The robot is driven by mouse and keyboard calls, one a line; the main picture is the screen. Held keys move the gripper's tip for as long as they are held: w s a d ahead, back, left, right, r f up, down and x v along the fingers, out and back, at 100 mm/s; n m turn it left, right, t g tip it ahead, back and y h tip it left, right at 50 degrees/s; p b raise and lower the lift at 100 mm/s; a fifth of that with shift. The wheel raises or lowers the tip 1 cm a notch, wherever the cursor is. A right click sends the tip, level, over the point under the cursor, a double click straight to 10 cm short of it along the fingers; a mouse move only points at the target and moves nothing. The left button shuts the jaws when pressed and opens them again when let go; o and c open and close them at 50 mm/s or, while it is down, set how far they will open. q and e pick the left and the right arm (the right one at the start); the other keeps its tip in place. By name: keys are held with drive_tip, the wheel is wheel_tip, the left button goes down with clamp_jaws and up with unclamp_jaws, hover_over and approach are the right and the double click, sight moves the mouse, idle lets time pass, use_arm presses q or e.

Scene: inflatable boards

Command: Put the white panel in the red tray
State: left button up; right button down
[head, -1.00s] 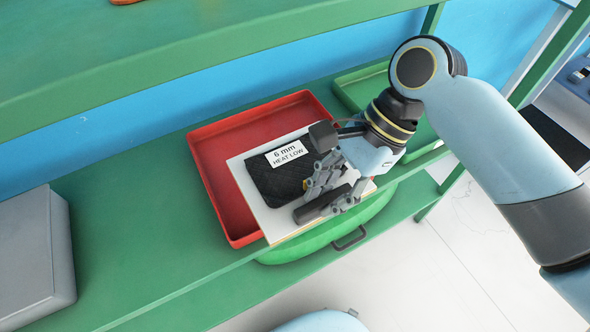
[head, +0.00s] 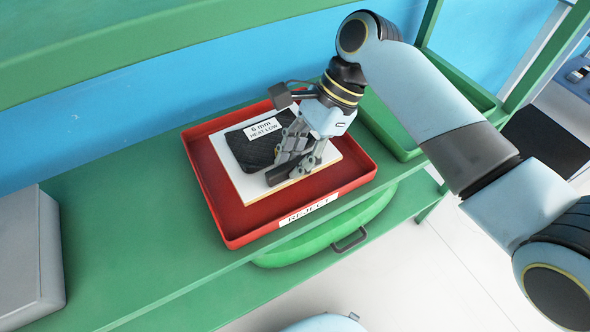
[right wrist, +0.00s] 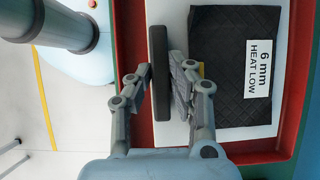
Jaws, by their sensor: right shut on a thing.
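The white panel (head: 231,172) carries a black quilted pad (head: 247,153) labelled "6 mm HEAT LOW" and a dark bar-shaped handle (head: 281,174). The red tray (head: 232,240), labelled "REJECT", stands on the green shelf. In the head view the panel lies within the tray's walls; I cannot tell whether it rests fully on the floor. My right gripper (head: 292,160) is shut on the handle. The right wrist view shows the handle (right wrist: 158,75) between the fingers, with the panel (right wrist: 178,22) and the red tray rim (right wrist: 297,60). My left gripper is not in view.
A green tray (head: 480,97) stands right of the red one, beyond my arm. A grey box (head: 25,255) is at the left. An upper green shelf (head: 150,45) overhangs the back.

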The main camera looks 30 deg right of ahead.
wheel_tip(320, 180, down, 4)
drive_tip(key=shift+r+b, duration=0.2)
drive_tip(key=shift+b, duration=0.45)
drive_tip(key=shift+w+f, duration=0.2)
drive_tip(key=c, duration=1.2)
unclamp_jaws()
drive_tip(key=shift+r, duration=0.1)
drive_tip(key=p+v, duration=0.2)
drive_tip(key=v, duration=0.5)
drive_tip(key=shift+d+r, duration=0.1)
drive_tip(key=shift+r, duration=0.1)
